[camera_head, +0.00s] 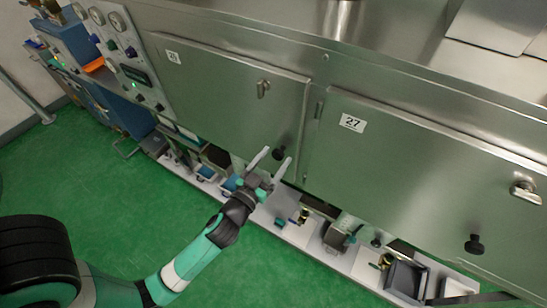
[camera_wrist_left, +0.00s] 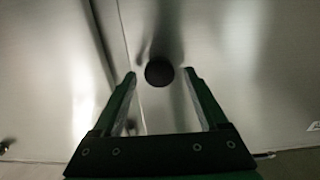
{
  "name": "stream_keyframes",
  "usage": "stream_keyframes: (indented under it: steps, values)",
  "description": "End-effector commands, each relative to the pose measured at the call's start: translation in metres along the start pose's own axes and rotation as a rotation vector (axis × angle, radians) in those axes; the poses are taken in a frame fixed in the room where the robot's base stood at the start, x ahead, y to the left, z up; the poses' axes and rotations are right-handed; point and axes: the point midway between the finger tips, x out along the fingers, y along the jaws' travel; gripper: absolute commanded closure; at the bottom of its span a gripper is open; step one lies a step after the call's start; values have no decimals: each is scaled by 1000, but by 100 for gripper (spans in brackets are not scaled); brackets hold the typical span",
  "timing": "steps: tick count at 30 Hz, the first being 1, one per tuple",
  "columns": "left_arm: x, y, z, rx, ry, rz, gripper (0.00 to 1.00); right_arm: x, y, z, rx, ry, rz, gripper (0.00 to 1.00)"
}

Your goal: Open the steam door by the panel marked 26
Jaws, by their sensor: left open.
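The steel door (camera_head: 235,95) bears a small white label (camera_head: 173,57) that seems to read 26. The door is closed, with a silver latch (camera_head: 263,88) near its upper right corner and a round black knob (camera_head: 279,153) near its lower right corner. My left gripper (camera_head: 277,156) is open, its two fingers pointing at this knob. In the left wrist view, the dark knob (camera_wrist_left: 159,71) appears between the open fingertips (camera_wrist_left: 159,74). I cannot tell whether they touch it. My right gripper is not in view.
A similar closed door marked 27 (camera_head: 352,122) is to the right, with its own latch (camera_head: 525,191) and black knob (camera_head: 474,244). A gauge panel (camera_head: 118,50) stands at the left. A low shelf with several fittings runs below the doors. The green floor (camera_head: 120,190) is open in front.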

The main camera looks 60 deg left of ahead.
Motion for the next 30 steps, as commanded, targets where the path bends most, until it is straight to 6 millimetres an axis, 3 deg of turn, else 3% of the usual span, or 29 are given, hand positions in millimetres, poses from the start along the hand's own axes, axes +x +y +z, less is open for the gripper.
stream_keyframes:
  steps: [3, 15, 30]
  values:
    - [0, 0, 0, 0, 0, 0, 26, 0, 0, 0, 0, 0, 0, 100]
    - [-1, 0, 0, 0, 0, 0, 98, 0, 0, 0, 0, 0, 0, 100]
    - [-1, 0, 0, 0, 0, 0, 100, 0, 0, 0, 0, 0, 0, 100]
